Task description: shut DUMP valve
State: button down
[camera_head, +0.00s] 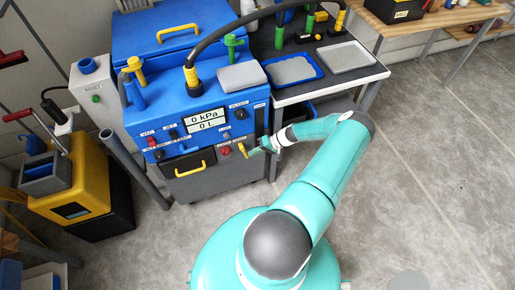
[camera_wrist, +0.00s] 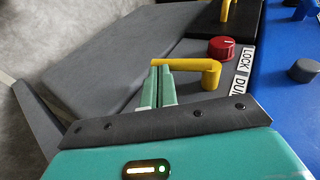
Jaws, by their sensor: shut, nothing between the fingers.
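The DUMP valve's yellow L-shaped handle (camera_wrist: 208,74) sits on the grey lower panel in the wrist view. It is beside a cut-off label strip (camera_wrist: 240,72) reading "LOCK" and "DU". The handle's long arm points left in that view, across the tips of my gripper (camera_wrist: 160,70). My fingers are together with nothing between them. They are right up at the free end of the handle, but I cannot tell if they touch it. In the head view the yellow handle (camera_head: 243,150) is at the lower right of the blue machine, with my gripper (camera_head: 251,151) just right of it.
A red knob (camera_wrist: 221,48) is close beside the handle, and a grey knob (camera_wrist: 303,70) is on the blue panel. The blue machine's display (camera_head: 207,120) reads 0 kPa and 0 L. A table with trays (camera_head: 345,57) stands right of it. Open floor lies right.

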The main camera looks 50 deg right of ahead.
jog(key=shift+w+a+f, duration=0.35)
jog(key=shift+a+f, duration=0.35)
jog(key=shift+w+a, duration=0.1)
dwell(0.4)
